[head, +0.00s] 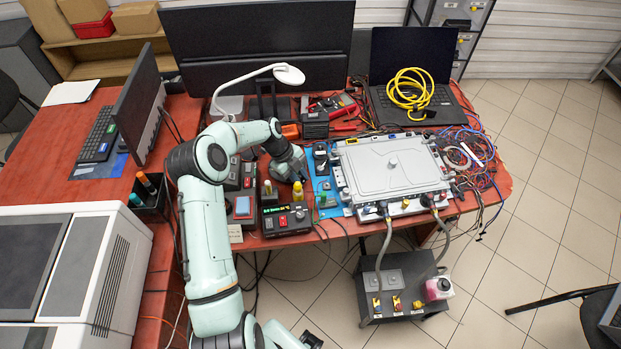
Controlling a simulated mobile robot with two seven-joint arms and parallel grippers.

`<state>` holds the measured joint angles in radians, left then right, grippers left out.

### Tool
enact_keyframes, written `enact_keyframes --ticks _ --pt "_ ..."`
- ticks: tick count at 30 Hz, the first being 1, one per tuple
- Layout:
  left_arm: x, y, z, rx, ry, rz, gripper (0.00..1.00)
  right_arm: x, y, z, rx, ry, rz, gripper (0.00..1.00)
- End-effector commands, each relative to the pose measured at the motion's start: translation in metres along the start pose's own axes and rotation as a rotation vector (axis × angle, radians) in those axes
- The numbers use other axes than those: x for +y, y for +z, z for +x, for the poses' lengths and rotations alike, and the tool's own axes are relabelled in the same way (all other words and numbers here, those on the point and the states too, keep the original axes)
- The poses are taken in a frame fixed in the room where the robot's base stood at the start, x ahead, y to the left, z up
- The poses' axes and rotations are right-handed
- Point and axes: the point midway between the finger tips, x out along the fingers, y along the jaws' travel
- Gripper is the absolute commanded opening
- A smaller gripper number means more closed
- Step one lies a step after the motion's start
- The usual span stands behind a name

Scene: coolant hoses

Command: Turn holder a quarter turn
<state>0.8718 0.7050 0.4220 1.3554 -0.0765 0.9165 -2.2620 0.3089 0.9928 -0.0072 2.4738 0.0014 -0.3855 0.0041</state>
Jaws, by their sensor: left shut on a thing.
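My left gripper (301,177) is low over the desk's front part, between the dark control boxes and the blue mat (328,207). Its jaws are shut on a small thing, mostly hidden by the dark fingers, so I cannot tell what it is. A small yellow-topped bottle (297,191) stands just in front of the fingertips. A black holder (152,207) with several markers stands at the left, well apart from the gripper. I cannot tell whether this is the task's holder.
A grey lidded unit (391,168) with hoses at its front fills the desk's right part. A control box (286,219) with a lit display stands at the front edge. A laptop (412,75) with coiled yellow cable (409,90) is behind. Loose cables (475,158) crowd the right edge.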

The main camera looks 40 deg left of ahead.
Motion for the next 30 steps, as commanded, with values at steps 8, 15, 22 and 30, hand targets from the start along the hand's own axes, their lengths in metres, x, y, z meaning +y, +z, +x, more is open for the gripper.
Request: enact_keyframes --ticks 8,15,22,30 --pt "0.0031 -0.0008 -0.0023 0.011 0.021 0.041 0.0 -0.0008 -0.0007 0.0004 0.002 -0.001 -0.003 0.67" --pt "0.0026 -0.0009 -0.0021 0.011 0.019 0.04 0.46 -0.0008 -0.0006 0.0004 0.002 -0.001 -0.003 0.67" --pt "0.003 -0.0007 -0.0018 0.011 0.02 0.039 0.46 -0.0007 -0.0005 0.0005 0.002 -0.001 -0.002 0.67" --pt "0.0 -0.0018 -0.0016 0.005 0.009 0.011 0.46 -0.0025 -0.0021 -0.0029 0.004 -0.002 -0.003 0.67"
